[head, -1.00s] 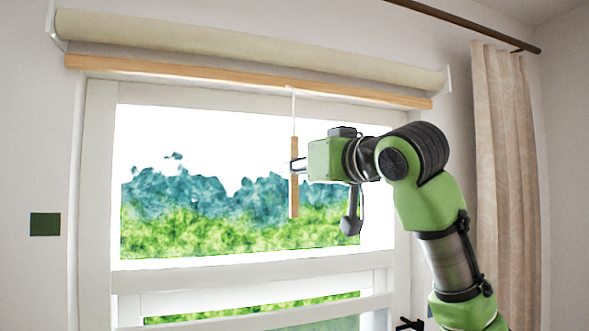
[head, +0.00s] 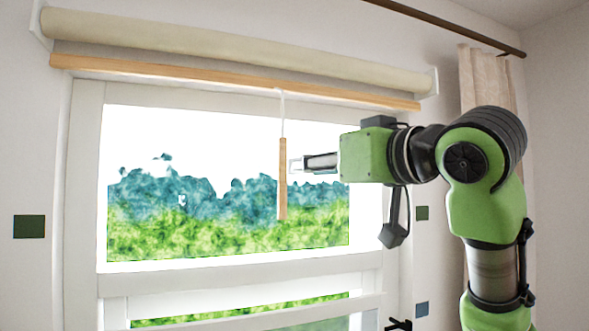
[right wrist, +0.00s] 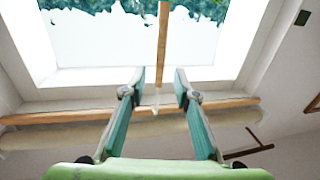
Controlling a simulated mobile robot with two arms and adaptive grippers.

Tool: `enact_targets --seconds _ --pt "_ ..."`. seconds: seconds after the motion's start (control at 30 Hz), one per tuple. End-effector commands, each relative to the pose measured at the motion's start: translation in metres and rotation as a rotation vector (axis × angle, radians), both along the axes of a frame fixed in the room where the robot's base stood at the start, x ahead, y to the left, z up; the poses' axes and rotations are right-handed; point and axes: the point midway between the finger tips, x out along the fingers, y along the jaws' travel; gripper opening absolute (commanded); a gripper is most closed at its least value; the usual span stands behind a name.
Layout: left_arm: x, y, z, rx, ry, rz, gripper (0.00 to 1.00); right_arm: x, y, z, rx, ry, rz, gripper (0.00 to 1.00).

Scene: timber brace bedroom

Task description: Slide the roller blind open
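The roller blind (head: 230,50) is rolled up at the top of the window, its wooden bottom bar (head: 230,80) just below the roll. A wooden pull rod (head: 282,180) hangs on a white cord in front of the glass. My right gripper (head: 294,165) is just right of the rod in the head view. In the right wrist view its two fingers (right wrist: 159,80) are apart with nothing gripped; the rod (right wrist: 163,40) shows beyond the gap between the tips. My left gripper is not in view.
The window frame (head: 85,190) surrounds bright glass with greenery outside. A beige curtain (head: 487,80) hangs from a dark rod (head: 450,27) at the right. Small dark green squares (head: 29,226) are on the wall. The space left of the pull rod is clear.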

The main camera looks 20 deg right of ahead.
Motion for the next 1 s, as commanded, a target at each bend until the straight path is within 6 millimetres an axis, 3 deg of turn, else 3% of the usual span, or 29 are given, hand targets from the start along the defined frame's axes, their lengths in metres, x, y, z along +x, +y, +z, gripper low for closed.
enact_targets --seconds 0.23,0.77,0.87,1.0 --pt "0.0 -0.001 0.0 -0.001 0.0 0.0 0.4 -0.026 -0.006 0.0 0.0 -0.001 0.0 0.28" --pt "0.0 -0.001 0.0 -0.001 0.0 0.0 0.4 -0.027 -0.006 -0.001 0.0 0.002 0.0 0.28" --pt "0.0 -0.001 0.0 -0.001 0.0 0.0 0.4 -0.018 -0.004 -0.013 -0.007 0.02 0.001 0.28" --pt "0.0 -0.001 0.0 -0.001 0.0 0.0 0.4 0.012 0.004 -0.063 -0.028 0.088 0.001 0.28"
